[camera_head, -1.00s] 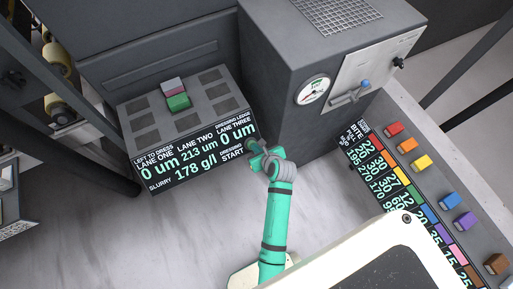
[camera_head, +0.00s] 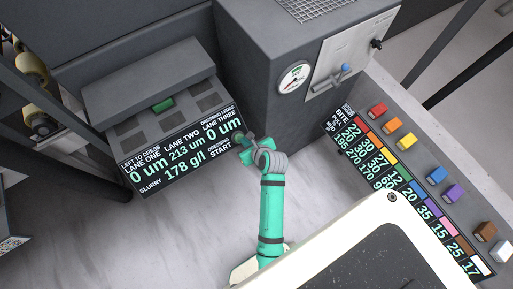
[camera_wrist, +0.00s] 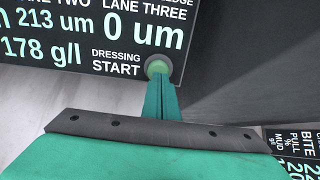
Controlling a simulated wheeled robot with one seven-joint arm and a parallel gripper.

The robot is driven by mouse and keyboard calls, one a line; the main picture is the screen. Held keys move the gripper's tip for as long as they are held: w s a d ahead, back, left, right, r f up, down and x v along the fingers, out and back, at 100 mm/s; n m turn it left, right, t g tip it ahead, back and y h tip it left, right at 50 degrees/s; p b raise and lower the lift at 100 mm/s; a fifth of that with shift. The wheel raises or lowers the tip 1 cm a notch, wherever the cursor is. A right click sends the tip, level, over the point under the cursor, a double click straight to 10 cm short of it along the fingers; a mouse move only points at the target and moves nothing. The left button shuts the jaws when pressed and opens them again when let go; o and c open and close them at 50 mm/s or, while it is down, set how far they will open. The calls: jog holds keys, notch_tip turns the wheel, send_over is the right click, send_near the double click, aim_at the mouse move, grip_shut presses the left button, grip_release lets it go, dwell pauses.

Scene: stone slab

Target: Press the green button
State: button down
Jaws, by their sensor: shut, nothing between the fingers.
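The green button (camera_wrist: 157,66) is a round, pale green disc in the wrist view. It sits at the right end of the black display, beside the words DRESSING START. My gripper (camera_wrist: 158,84) is shut and empty, with its teal fingertips right at the button's lower edge. They overlap the button in the picture; I cannot tell how hard they press, if at all. In the head view my gripper (camera_head: 244,145) is at the lower right corner of the display (camera_head: 185,152), and it hides the button there.
A grey slab (camera_head: 150,82) lies over the back of the lane console, with a green block (camera_head: 163,105) partly under its front edge. A grey cabinet (camera_head: 265,80) with a gauge stands close right. A sloped rack (camera_head: 415,160) holds several coloured blocks at right.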

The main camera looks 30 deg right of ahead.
jog(key=v, duration=1)
jog(key=shift+s+r, duration=0.15)
jog(key=shift+s, duration=0.15)
dwell(0.6)
jog(key=s+a+f+n+t+h, duration=0.2)
jog(key=s+a+n, duration=0.75)
jog(key=n, duration=0.65)
jog(key=s+a+r+n+t+y, duration=0.1)
jog(key=s+a+r+n, duration=0.4)
jog(key=n, duration=0.5)
jog(key=s+a+r+n+t+y, duration=0.1)
jog(key=s+a+r+n+t, duration=0.2)
jog(key=s+a+r+n, duration=0.2)
notch_tip(320, 180, up, 3)
jog(key=s+n, duration=0.1)
jog(key=n, duration=0.4)
jog(key=shift+a, duration=0.3)
